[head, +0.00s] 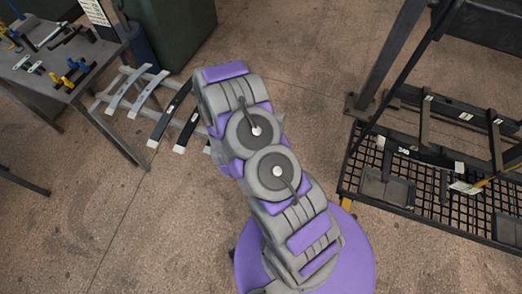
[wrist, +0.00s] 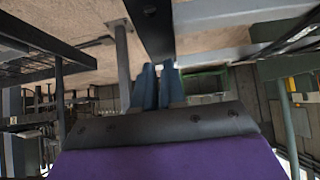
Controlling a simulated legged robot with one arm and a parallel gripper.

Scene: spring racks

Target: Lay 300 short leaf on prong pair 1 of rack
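The rack (head: 420,120) is a black frame at the right of the head view, with crossbars, small white labels and a mesh deck. I cannot tell which prongs are pair 1. Several leaves lie across a low stand at the left, some pale (head: 150,92) and some dark (head: 171,113), with light ends. I cannot tell which is the 300 short leaf. My gripper is hidden behind my arm in the head view. In the wrist view its two blue-grey fingers (wrist: 157,86) are close together.
A grey workbench (head: 62,62) with small blue, yellow and black tools stands at the upper left. A dark green cabinet (head: 175,30) is behind the leaf stand. Bare floor (head: 310,90) lies between the stand and the rack.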

